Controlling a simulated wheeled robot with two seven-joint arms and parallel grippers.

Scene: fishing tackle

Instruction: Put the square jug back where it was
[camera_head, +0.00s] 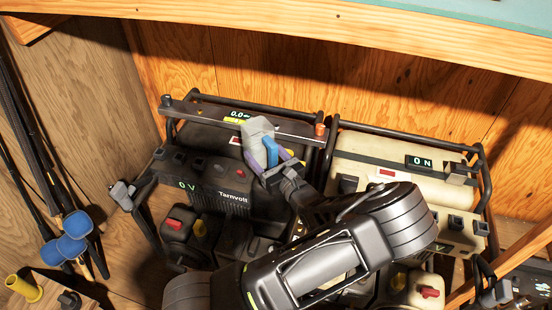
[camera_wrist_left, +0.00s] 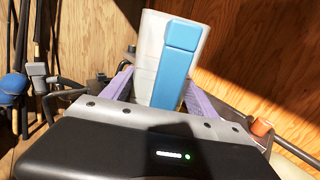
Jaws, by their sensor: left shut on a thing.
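The square jug (camera_head: 258,132) is pale grey-white with a blue handle (camera_head: 271,152). My left gripper (camera_head: 268,163) is shut on it and holds it over the black Tarnvolt unit (camera_head: 233,196). In the left wrist view the jug (camera_wrist_left: 152,55) stands slightly tilted between the two purple-grey fingers, its blue handle (camera_wrist_left: 178,60) facing the camera. The jug's lower end is hidden behind the gripper body. I cannot tell how far the jug is above the unit. My right gripper is not in view.
A cream unit (camera_head: 375,160) in a black tube frame stands to the right of the black unit. Rods with blue ends (camera_head: 72,235) lean at the left. A wooden wall (camera_head: 330,90) is close behind, and a wooden shelf edge (camera_head: 300,25) crosses the top.

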